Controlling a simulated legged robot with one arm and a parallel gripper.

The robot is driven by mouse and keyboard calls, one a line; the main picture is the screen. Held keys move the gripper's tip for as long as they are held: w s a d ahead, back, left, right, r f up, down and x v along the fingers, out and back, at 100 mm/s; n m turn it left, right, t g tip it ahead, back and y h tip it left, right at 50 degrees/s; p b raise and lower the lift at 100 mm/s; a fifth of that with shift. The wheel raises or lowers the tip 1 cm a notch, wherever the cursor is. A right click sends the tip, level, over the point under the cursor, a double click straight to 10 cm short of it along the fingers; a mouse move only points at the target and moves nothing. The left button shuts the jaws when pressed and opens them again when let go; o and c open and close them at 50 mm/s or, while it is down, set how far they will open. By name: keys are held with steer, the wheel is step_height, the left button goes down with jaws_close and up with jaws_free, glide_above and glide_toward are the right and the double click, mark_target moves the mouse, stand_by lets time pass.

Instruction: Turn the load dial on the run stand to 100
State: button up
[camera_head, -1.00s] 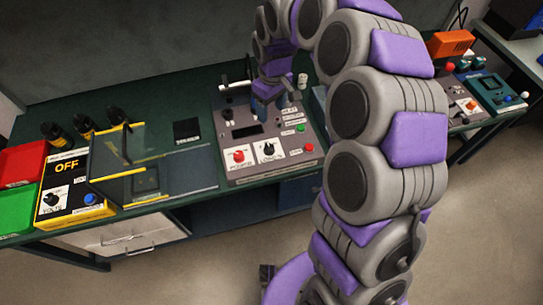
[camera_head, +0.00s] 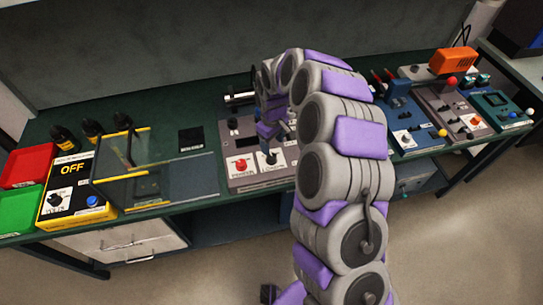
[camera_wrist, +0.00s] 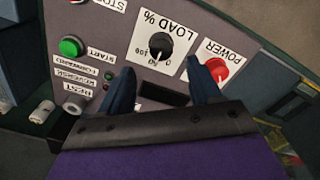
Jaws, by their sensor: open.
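The run stand (camera_head: 232,182) is a grey panel on the green bench. Its load dial (camera_wrist: 160,45) is a black knob on a white plate marked LOAD %, with 0, 50 and 100 around it; it shows upside down in the wrist view. In the head view the dial (camera_head: 269,159) sits just below my gripper (camera_head: 268,138). In the wrist view my gripper (camera_wrist: 163,82) is open, its two blue fingers apart, with the dial beyond the gap between the tips. The fingers appear apart from the knob. The red power knob (camera_wrist: 215,68) is close to the right finger.
A green start button (camera_wrist: 71,46) lies left of the fingers in the wrist view. A yellow-edged clear guard (camera_head: 125,165) and a box reading OFF (camera_head: 72,168) stand left of the stand. Other devices (camera_head: 415,125) stand to the right.

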mark_target(271, 156)
step_height(271, 156, down, 6)
steer(key=shift+a+f+b, duration=0.1)
steer(key=shift+b, duration=0.35)
steer(key=shift+a+f, duration=0.2)
steer(key=shift+f, duration=0.4)
steer(key=shift+d+f, duration=0.1)
steer(key=shift+f, duration=0.05)
steer(key=shift+d, duration=0.15)
steer(key=shift+c, duration=0.6)
steer(key=c, duration=0.9)
